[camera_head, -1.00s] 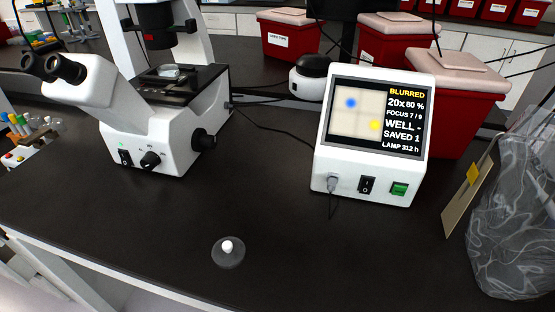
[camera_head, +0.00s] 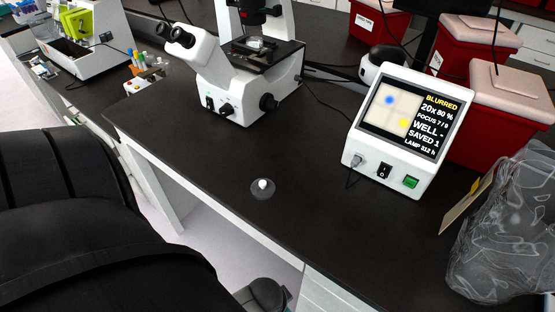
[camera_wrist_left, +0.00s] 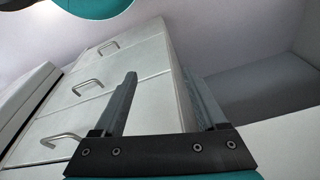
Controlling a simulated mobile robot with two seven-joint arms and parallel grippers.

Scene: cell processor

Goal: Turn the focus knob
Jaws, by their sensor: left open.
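The white microscope (camera_head: 238,75) stands on the black bench in the head view, left of the display unit. A large black focus knob (camera_head: 268,102) sticks out of the right side of its base. A smaller black knob (camera_head: 226,109) is on its front. The display (camera_head: 408,112) reads BLURRED, 20x, 80 %, FOCUS 7 / 9. My left gripper (camera_wrist_left: 160,75) shows in the left wrist view, its two fingers apart and nothing between them. It faces white drawers and is away from the microscope. My right gripper is not in view.
A small round grey piece with a white top (camera_head: 262,188) lies near the bench's front edge. A clear bag (camera_head: 505,225) stands at the right. Red bins (camera_head: 495,110) stand behind the display. White drawers (camera_wrist_left: 105,80) fill much of the wrist view. The bench between microscope and display is mostly clear.

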